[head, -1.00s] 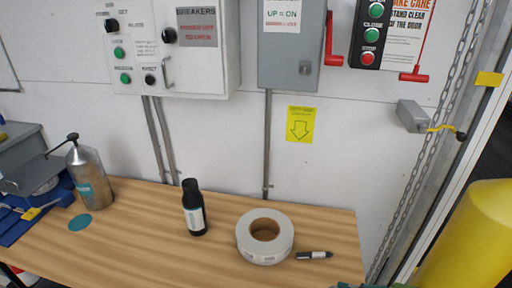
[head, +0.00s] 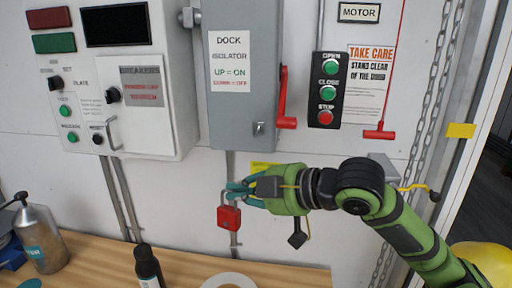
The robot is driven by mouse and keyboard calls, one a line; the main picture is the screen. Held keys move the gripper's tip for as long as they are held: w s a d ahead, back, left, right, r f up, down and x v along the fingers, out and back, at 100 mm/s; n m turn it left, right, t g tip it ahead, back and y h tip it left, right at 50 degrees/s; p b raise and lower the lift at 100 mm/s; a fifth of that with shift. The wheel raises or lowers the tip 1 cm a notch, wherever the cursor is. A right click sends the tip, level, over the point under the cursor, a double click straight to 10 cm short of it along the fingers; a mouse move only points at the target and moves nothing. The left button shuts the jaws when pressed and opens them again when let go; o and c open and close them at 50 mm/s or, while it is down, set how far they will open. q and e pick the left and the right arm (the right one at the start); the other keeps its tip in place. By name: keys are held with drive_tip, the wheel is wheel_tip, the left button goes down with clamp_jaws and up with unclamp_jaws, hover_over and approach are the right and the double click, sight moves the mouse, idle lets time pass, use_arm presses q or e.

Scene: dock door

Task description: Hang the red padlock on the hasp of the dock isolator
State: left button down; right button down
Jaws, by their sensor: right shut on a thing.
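The red padlock (head: 229,217) hangs upright from my right gripper (head: 238,190), its grey shackle at the fingertips. The gripper is shut on it, and its arm comes in from the right. The dock isolator (head: 245,100) is the grey box on the wall above, with a label reading "DOCK ISOLATOR". Its hasp (head: 258,129) is a small metal piece at the box's lower right front, above and a little right of the padlock, apart from it. The isolator's red handle (head: 284,105) points down on the box's right side. My left gripper is not in view.
A white breaker panel (head: 150,125) is on the left and a button station (head: 327,90) on the right. A grey conduit (head: 231,165) runs down below the isolator.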

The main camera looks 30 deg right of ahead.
drive_tip(key=d+r+m+t+h, duration=0.1)
drive_tip(key=d+r+m+h, duration=0.15)
drive_tip(key=r, duration=0.55)
drive_tip(key=shift+t+h, duration=0.3)
drive_tip(key=shift+h, duration=0.35)
drive_tip(key=w+d, duration=0.3)
drive_tip(key=w+d+b, duration=0.1)
drive_tip(key=w+d, duration=0.2)
drive_tip(key=shift+w+d+r, duration=0.1)
drive_tip(key=shift+w+r, duration=0.1)
drive_tip(key=shift+d+f, duration=0.1)
drive_tip(key=shift+f, duration=0.15)
idle(0.4)
drive_tip(key=c, duration=1.4)
unclamp_jaws()
drive_tip(key=shift+o, duration=0.5)
drive_tip(key=shift+w+d+f, duration=0.1)
drive_tip(key=shift+w+f, duration=0.05)
drive_tip(key=shift+w, duration=0.1)
